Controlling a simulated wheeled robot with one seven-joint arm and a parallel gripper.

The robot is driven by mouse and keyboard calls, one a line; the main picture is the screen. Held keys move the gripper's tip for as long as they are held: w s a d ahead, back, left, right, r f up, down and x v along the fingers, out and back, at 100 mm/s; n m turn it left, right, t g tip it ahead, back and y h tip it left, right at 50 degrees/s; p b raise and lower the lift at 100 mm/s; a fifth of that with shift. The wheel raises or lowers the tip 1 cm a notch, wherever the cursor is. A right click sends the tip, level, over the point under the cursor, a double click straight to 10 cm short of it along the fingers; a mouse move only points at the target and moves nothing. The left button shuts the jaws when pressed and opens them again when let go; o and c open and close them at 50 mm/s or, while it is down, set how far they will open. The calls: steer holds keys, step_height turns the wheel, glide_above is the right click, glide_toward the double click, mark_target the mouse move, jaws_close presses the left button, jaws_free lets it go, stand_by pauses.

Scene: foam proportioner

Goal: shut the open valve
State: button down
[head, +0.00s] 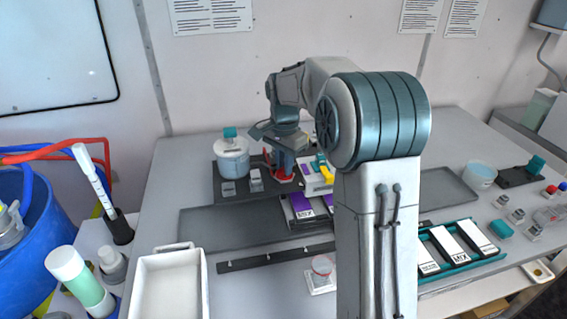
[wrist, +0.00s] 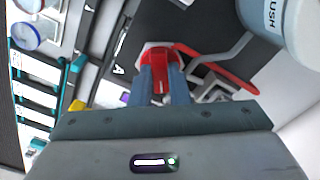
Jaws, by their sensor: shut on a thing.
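My gripper (wrist: 160,85) points down at the valve fittings at the back of the bench, and in the head view it (head: 284,165) is partly hidden by my arm. Its two blue-grey fingers are shut on a red valve handle (wrist: 158,62). A red curved bar (wrist: 222,68) runs from beside the fingers toward the right in the wrist view. Red also shows under the gripper in the head view (head: 283,180). A yellow handle (head: 326,172) sits just to the right, and its edge shows in the wrist view (wrist: 78,105). The valve body is mostly hidden.
A white container with a teal cap (head: 231,158) stands close left of the gripper; its lettered side shows in the wrist view (wrist: 285,25). A dark mat (head: 225,225), a white tray (head: 168,285) and a teal rack of labelled blocks (head: 460,248) lie nearer.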

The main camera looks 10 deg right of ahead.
steer(key=n, duration=0.5)
steer(key=shift+n, duration=0.3)
steer(key=n, duration=0.5)
steer(key=shift+r+p, duration=0.1)
steer(key=shift+p, duration=0.2)
steer(key=shift+n, duration=0.3)
steer(key=c, duration=1.4)
jaws_free()
step_height(320, 180, up, 14)
steer(key=shift+f+b, duration=0.15)
steer(key=shift+b, duration=0.2)
